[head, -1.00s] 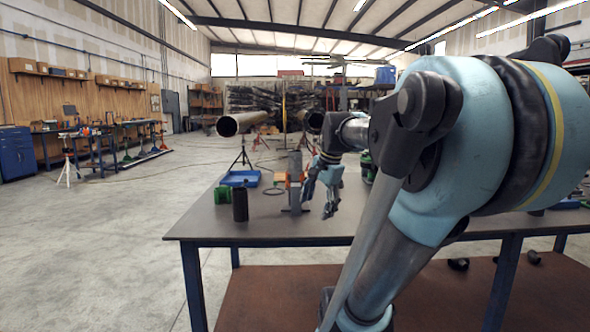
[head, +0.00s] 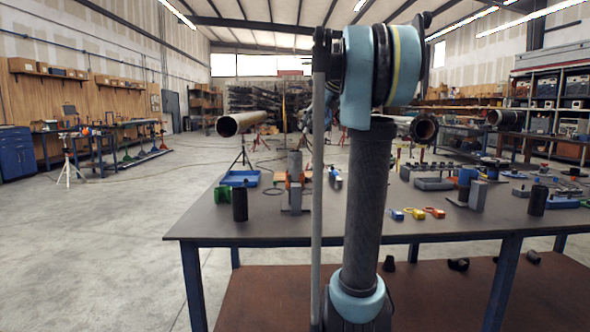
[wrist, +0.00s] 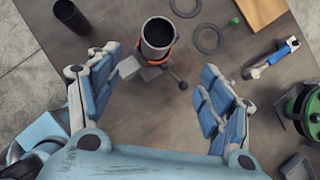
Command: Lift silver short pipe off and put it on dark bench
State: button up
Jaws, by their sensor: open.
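The silver short pipe (head: 294,163) stands upright on a grey stand (head: 295,197) on the dark bench (head: 272,228). In the wrist view, I look down into the pipe's open top (wrist: 158,36), with an orange ring or clamp around it lower down. My gripper (wrist: 160,64) is open and empty in the wrist view. Its blue-padded fingers are spread to either side, nearer the camera than the pipe, which shows just beyond and between the fingertips. In the head view my gripper is hidden behind my arm.
A black tube (head: 240,205) and a green piece (head: 222,194) stand left of the stand; a blue tray (head: 240,178) lies behind. Dark rings (wrist: 210,38) and a blue-handled tool (wrist: 271,58) lie beyond. The bench's front-left area is clear.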

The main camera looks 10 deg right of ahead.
aim_at(300, 151)
jog(key=x, duration=1.1)
jog(key=shift+w+a+f, duration=0.1)
jog(key=shift+a+f, duration=0.05)
jog(key=shift+f, duration=0.15)
jog(key=shift+a+x, duration=0.2)
jog(key=shift+x, duration=2.35)
jog(key=shift+r, duration=0.1)
jog(key=c, duration=1.4)
